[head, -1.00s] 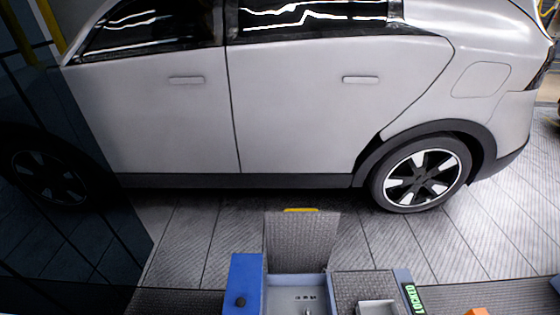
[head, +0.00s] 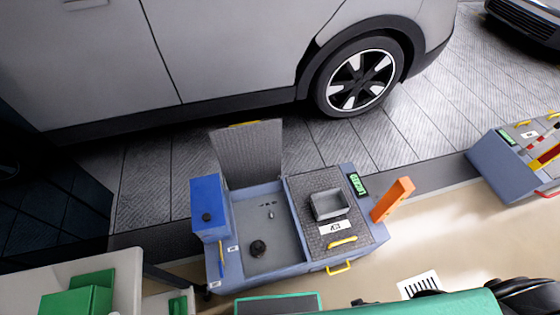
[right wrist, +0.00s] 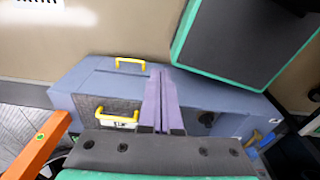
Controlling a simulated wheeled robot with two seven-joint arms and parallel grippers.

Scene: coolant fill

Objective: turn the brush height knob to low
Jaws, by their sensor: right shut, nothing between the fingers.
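A blue-grey floor unit (head: 228,284) stands beside the car, with its left bay (head: 285,240) open under a raised grey lid (head: 247,152). A black round knob (head: 258,248) sits on the bay floor, and a small light lever (head: 270,213) stands behind it. Its markings are too small to read. In the right wrist view a dark round part (right wrist: 206,118), apparently this knob, shows right of my right gripper (right wrist: 161,72). Its fingers are shut and empty above the unit, apart from the knob. My left gripper is in neither view.
A blue box (head: 209,195) with a black cap adjoins the bay. The closed right lid carries a grey tray (head: 327,205) and yellow handle (head: 342,242). An orange post (head: 392,200) rises at right. The car (head: 230,60) stands behind; a white bench (head: 120,275) is at lower left.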

